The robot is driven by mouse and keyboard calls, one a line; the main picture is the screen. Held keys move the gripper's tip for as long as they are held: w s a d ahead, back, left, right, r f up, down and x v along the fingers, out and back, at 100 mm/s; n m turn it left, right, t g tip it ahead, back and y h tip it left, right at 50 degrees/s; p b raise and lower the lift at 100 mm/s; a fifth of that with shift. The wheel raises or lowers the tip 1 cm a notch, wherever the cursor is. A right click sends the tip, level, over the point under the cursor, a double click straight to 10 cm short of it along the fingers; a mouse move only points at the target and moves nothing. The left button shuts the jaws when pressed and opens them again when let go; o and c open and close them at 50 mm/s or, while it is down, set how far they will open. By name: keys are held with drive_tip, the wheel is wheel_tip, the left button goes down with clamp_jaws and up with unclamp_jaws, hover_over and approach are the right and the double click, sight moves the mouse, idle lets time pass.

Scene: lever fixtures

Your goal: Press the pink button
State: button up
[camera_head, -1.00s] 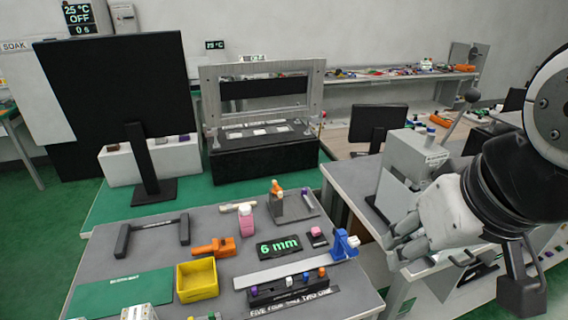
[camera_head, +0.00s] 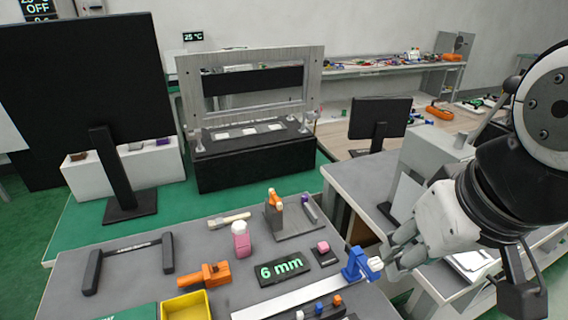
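A small pink button (camera_head: 322,247) sits on a dark square base on the grey workbench, right of the green "6 mm" display (camera_head: 281,269). A pink bottle-shaped object (camera_head: 240,240) stands further left on the same bench. My gripper (camera_head: 391,252) is at the right, with its fingertips near the bench's right edge. In the picture the fingertips are right of the pink button and apart from it, close beside the blue slider (camera_head: 357,263). I cannot tell whether the fingers are open or shut. No held object shows.
The blue slider is at the end of a long pale ruler (camera_head: 285,302). An orange-and-grey lever fixture (camera_head: 277,209) stands behind the button. An orange object (camera_head: 204,275), yellow bin (camera_head: 187,306) and black handle (camera_head: 128,262) are to the left. A grey machine (camera_head: 432,158) stands on the right bench.

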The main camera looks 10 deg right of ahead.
wheel_tip(320, 180, down, 4)
drive_tip(key=shift+w+r+g+b, duration=0.15)
drive_tip(key=shift+g+b, duration=0.15)
drive_tip(key=shift+b, duration=0.6)
drive_tip(key=shift+c, duration=0.2)
